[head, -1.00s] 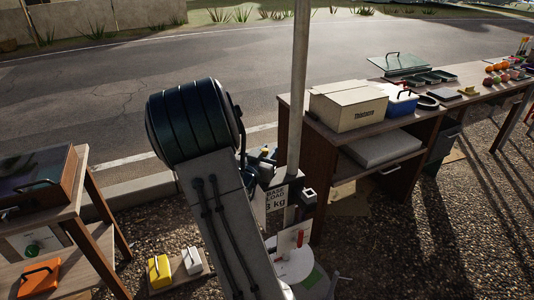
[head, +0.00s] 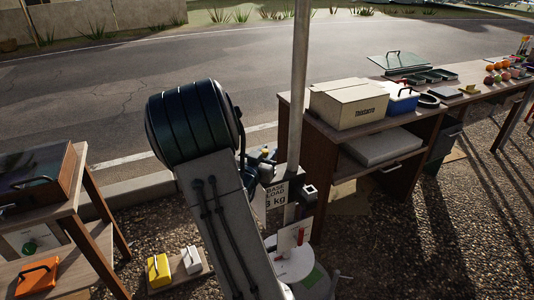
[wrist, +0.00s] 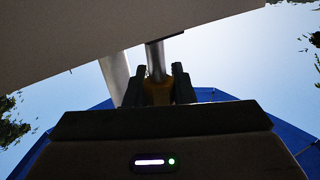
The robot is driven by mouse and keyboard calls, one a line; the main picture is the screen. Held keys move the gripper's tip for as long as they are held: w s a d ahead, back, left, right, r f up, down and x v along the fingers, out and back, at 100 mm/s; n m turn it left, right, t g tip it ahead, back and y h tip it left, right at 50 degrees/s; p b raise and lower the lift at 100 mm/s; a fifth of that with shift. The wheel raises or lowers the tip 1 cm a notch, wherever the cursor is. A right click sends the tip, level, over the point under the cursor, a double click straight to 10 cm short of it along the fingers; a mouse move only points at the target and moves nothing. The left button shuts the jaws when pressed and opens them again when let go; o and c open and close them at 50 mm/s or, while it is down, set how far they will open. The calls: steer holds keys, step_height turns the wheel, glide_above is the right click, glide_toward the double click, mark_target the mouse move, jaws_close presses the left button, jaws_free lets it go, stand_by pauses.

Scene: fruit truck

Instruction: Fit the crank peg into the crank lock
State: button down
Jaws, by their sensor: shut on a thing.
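In the wrist view my gripper (wrist: 157,82) is shut on a yellow-brown part, which I take to be the crank's grip (wrist: 157,93). A grey metal rod (wrist: 154,60), likely the crank peg, rises from between the fingers. Its upper end goes out of sight at the edge of a broad beige surface above. I cannot tell whether it touches or enters anything there. The crank lock is not clearly visible in either view. In the head view my arm covers much of the area near the pole, and my gripper cannot be made out clearly.
A pale pole (head: 298,90) stands beside my arm; it also shows in the wrist view (wrist: 116,77). A "BASE LOAD 3 kg" sign (head: 276,197) is low beside it. A table (head: 345,134) with a beige box (head: 348,103) stands right; another table (head: 75,200) is left. Blue canopy shows behind the gripper.

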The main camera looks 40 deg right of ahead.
steer(key=shift+f+b, duration=0.7)
steer(key=shift+f, duration=0.1)
steer(key=c, duration=1.1)
jaws_free()
steer(key=shift+c, duration=0.2)
steer(key=v, duration=1.3)
steer(key=shift+s+a, duration=0.2)
steer(key=shift+a, duration=0.15)
